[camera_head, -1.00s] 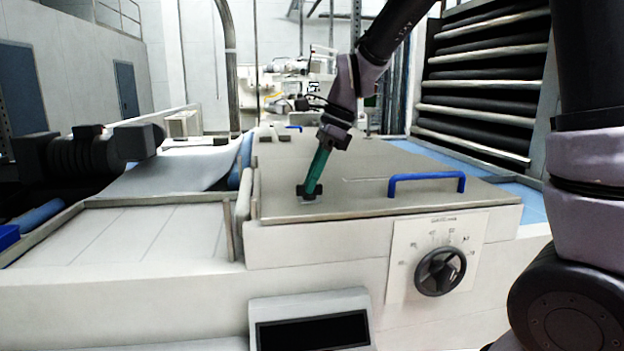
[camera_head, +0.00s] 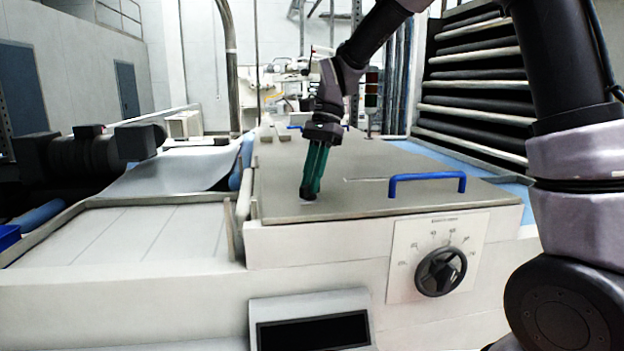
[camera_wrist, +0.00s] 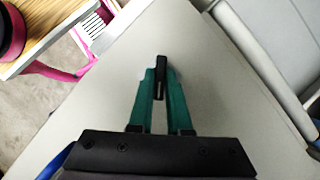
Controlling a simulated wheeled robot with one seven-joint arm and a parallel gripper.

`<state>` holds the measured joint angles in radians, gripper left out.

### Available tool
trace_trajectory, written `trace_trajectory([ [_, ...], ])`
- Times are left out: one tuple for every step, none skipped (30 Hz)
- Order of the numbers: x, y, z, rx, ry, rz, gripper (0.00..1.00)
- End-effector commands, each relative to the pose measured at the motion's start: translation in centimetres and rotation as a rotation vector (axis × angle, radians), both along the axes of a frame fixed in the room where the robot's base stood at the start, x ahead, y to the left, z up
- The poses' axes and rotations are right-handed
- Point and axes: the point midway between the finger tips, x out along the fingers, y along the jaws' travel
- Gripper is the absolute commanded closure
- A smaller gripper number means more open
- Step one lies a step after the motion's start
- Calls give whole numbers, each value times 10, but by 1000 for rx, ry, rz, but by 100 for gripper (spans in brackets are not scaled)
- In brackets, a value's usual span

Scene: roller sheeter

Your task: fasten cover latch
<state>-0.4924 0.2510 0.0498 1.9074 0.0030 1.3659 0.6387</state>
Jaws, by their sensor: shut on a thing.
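The cover latch (camera_wrist: 161,66) is a small black lever on the grey machine cover (camera_head: 350,201). In the head view it sits near the cover's front left corner and is mostly hidden by my fingertips. My gripper (camera_head: 309,193) has teal fingers and points down at the latch. In the wrist view the fingers (camera_wrist: 160,78) are shut on the black latch, one on each side, and its far end shows beyond the tips. A pale patch shows around the latch on the cover.
A blue handle (camera_head: 427,177) stands up from the cover right of the gripper. A black dial (camera_head: 441,271) is on the front panel, above and right of a dark display (camera_head: 312,331). Dark rollers (camera_head: 90,160) lie at left. A rack of rolls (camera_head: 470,100) stands at the back right.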

Motion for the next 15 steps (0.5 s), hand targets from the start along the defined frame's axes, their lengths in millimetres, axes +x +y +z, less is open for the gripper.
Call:
trace_trajectory([
  [1, 1, 0, 1, -1, 45, 100],
  [1, 1, 1, 1, -1, 73, 100],
  [1, 1, 1, 1, -2, 111, 100],
  [1, 1, 0, 0, 0, 139, 100],
  [1, 1, 0, 0, 0, 168, 100],
  [2, 2, 0, 1, -1, 205, 100],
  [2, 2, 1, 1, -1, 235, 100],
  [2, 2, 1, 1, -1, 262, 100],
  [2, 2, 1, 0, 0, 301, 100],
  [2, 3, 1, 1, -1, 329, 100],
  [2, 2, 1, 0, -1, 358, 100],
  [2, 3, 0, 1, 0, 396, 100],
  [2, 3, 0, 0, -1, 425, 100],
  [2, 3, 1, 1, -1, 452, 100],
  [2, 3, 1, 0, -1, 488, 100],
])
